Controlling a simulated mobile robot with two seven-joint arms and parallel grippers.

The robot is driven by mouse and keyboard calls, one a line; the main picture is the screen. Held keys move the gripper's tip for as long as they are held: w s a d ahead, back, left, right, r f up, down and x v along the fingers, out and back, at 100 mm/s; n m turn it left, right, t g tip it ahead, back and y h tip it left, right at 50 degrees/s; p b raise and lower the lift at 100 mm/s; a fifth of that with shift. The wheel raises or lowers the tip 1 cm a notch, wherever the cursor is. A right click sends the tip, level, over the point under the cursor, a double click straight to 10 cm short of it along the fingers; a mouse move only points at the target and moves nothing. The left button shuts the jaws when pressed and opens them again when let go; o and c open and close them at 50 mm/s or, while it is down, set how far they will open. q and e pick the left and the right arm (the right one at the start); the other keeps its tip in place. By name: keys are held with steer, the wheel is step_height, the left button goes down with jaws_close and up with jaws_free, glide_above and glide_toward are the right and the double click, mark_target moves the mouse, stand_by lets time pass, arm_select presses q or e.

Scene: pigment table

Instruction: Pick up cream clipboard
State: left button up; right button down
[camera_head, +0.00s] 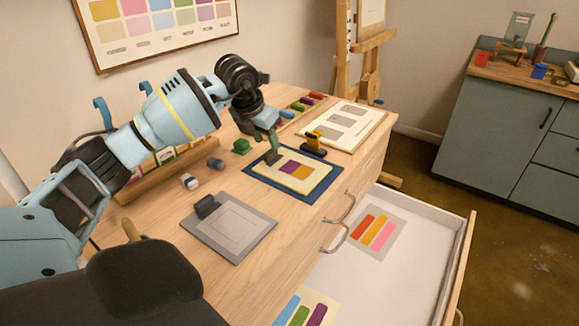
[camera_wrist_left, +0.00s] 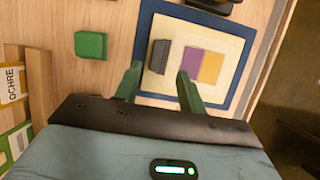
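The cream clipboard (camera_head: 309,182) lies flat on a blue mat (camera_head: 322,188) on the wooden table. It has a purple and an orange swatch and a dark grey upright clip (camera_head: 272,157) at its left end. In the left wrist view the clipboard (camera_wrist_left: 223,40) and its clip (camera_wrist_left: 158,54) show close ahead. My left gripper (camera_head: 268,140) hangs over the clip end. In the wrist view its two green fingers (camera_wrist_left: 160,74) are apart, with the clip lined up between their tips and nothing gripped. I cannot tell if they touch the board. My right gripper is not in view.
A grey clipboard (camera_head: 248,220) lies nearer. A black and yellow tool (camera_head: 314,143) stands just beyond the mat, before a white board (camera_head: 366,114). A green block (camera_head: 241,146) is left of the gripper. An open drawer (camera_head: 405,250) juts out at the right.

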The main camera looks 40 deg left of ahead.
mark_target(271, 151)
arm_select(q)
steer(key=shift+a+x, duration=0.2)
steer(key=shift+x, duration=1.05)
steer(key=shift+a+x, duration=0.15)
steer(key=shift+x, duration=1.15)
steer(key=shift+w, duration=0.1)
steer(key=shift+c, duration=0.4)
steer(key=shift+r, duration=0.1)
jaws_close()
